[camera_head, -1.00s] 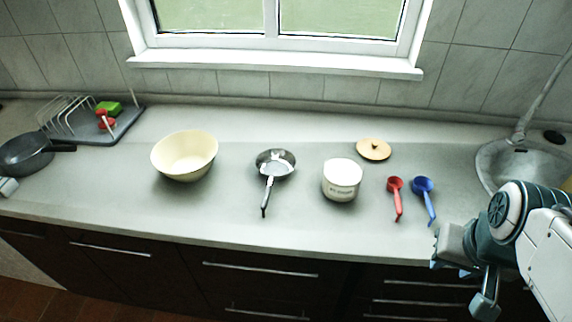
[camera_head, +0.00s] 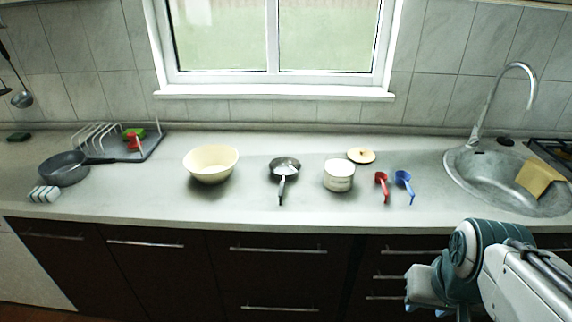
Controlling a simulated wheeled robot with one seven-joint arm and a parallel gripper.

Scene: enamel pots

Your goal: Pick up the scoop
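Two small measuring scoops lie on the counter, right of centre: a red scoop (camera_head: 382,186) and, just right of it, a blue scoop (camera_head: 404,186). Both have their bowls toward the wall and their handles toward the front edge. I cannot tell which one the task names. My gripper (camera_head: 425,302) is at the lower right, in front of the counter and apart from both scoops. Its fingers are small, partly cut by the frame edge, and I cannot tell how far apart they are. I see nothing held in it.
A white pot (camera_head: 339,178) stands left of the red scoop, with a wooden lid (camera_head: 361,156) behind. Further left are a small pan (camera_head: 284,170), a cream bowl (camera_head: 211,165) and a dish rack (camera_head: 110,145). A sink (camera_head: 490,178) is at the right. Counter in front of the scoops is clear.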

